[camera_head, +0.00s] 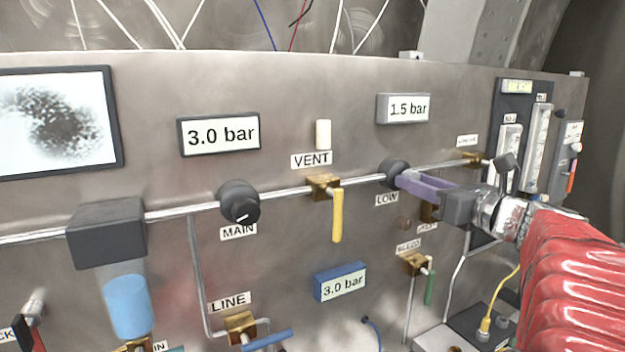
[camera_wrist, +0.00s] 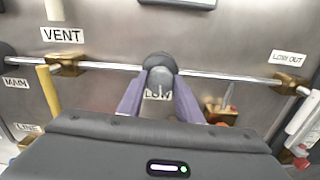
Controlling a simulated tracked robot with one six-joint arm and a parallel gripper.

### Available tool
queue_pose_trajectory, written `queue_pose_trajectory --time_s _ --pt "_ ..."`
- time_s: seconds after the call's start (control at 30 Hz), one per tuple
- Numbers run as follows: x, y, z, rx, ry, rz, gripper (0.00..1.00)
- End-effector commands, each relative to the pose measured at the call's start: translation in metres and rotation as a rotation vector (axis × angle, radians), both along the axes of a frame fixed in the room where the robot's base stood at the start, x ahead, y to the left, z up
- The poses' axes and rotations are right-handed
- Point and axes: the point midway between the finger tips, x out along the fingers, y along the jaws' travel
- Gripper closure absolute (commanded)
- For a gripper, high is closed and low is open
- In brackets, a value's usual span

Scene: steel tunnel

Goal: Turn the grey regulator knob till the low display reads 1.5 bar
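The low display (camera_head: 408,108) reads 1.5 bar. The grey regulator knob (camera_head: 391,170) sits on the pipe above the LOW label (camera_head: 387,199). In the wrist view the knob (camera_wrist: 160,66) is at the centre, between the tips of the two purple fingers. My gripper (camera_head: 402,180) reaches it from the right, and it also shows in the wrist view (camera_wrist: 160,84). The fingers lie along both sides of the knob with no clear gap, so my gripper looks shut on it. The knob's pointer mark is not seen.
The MAIN knob (camera_head: 239,202) and the yellow VENT lever (camera_head: 337,215) are to the left. A 3.0 bar display (camera_head: 219,133) hangs above MAIN, and a blue-framed one (camera_head: 340,283) is lower. The green BLEED lever (camera_head: 429,287) is below my gripper. Flow gauges (camera_head: 538,148) stand at right.

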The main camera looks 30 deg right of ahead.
Motion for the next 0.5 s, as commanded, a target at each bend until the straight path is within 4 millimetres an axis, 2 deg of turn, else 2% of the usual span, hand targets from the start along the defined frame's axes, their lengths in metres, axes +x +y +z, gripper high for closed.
queue_pose_trajectory --time_s 0.03,0.27,0.5 --pt "0.0000 0.0000 0.0000 0.000 0.000 0.000 0.74" --pt "0.0000 0.0000 0.0000 0.000 0.000 0.000 0.90" --pt "0.0000 0.0000 0.0000 -0.043 -0.001 0.000 0.90"
